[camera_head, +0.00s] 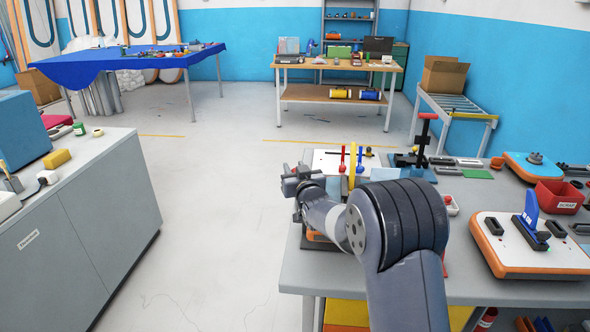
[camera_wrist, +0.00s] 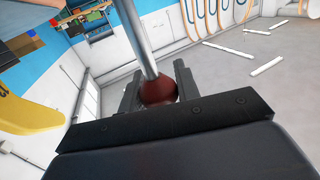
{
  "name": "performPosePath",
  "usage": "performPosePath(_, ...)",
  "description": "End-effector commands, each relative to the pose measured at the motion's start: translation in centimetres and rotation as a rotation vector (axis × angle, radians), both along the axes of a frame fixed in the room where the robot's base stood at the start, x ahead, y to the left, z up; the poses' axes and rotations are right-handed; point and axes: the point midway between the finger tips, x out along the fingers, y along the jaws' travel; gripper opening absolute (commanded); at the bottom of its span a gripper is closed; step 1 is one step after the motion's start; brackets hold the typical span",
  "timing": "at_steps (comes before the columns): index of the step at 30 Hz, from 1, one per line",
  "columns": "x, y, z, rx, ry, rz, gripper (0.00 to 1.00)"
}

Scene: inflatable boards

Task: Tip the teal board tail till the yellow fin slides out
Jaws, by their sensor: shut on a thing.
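My gripper (camera_head: 297,181) is at the left end of the near workbench in the head view. In the wrist view its two dark fingers (camera_wrist: 158,78) are shut on a dark red ball knob (camera_wrist: 158,92) at the end of a grey metal rod (camera_wrist: 136,38). The yellow fin (camera_head: 352,160) stands upright behind my arm in the head view. A yellow curved piece, apparently the same fin, shows at the left edge of the wrist view (camera_wrist: 25,114). My arm hides most of what is below the fin, so the teal board tail there cannot be made out clearly.
The workbench (camera_head: 460,291) carries a white board with a blue fin (camera_head: 497,258), a blue board (camera_head: 520,170) and a red bin (camera_head: 556,198) on the right. A grey cabinet (camera_head: 105,205) stands left. Open floor (camera_head: 215,215) lies between them.

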Motion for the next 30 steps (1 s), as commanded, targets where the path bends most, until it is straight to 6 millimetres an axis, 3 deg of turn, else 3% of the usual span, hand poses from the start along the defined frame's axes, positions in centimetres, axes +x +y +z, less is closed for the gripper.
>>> performPosePath(9,0.0,0.0,0.0,0.000,0.000,0.000,0.00)
performPosePath(30,-1.6,0.1,-0.5,-0.003,-0.121,0.001,0.00)
